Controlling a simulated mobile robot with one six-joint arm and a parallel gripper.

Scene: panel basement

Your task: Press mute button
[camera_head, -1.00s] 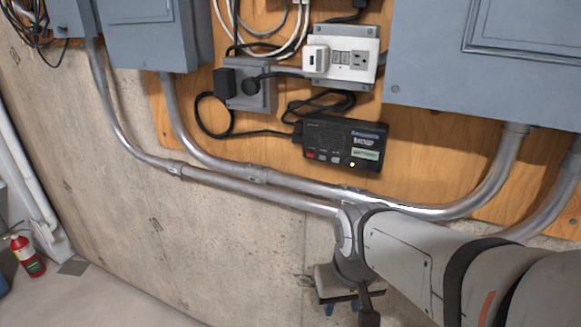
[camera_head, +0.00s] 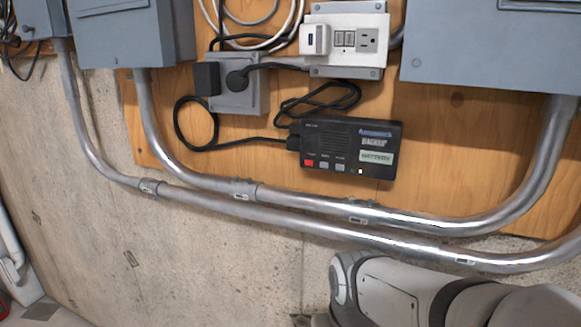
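A black battery backup box (camera_head: 346,147) is fixed to the wooden board in the middle of the view. Along its lower left front sit a red button (camera_head: 309,163) and two grey buttons (camera_head: 324,165) beside it. The labels under the buttons are too small to read, so I cannot tell which is mute. A small light shows at the lower right of the row. My arm reaches in from the bottom right, below the box and apart from it. My gripper is out of view below the bottom edge.
Metal conduits (camera_head: 300,222) run across the wall between the box and my arm. Grey electrical cabinets (camera_head: 490,45) stand at the upper right and upper left. An outlet plate (camera_head: 345,40) and black cables (camera_head: 195,140) lie above and left of the box. Bare concrete is below.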

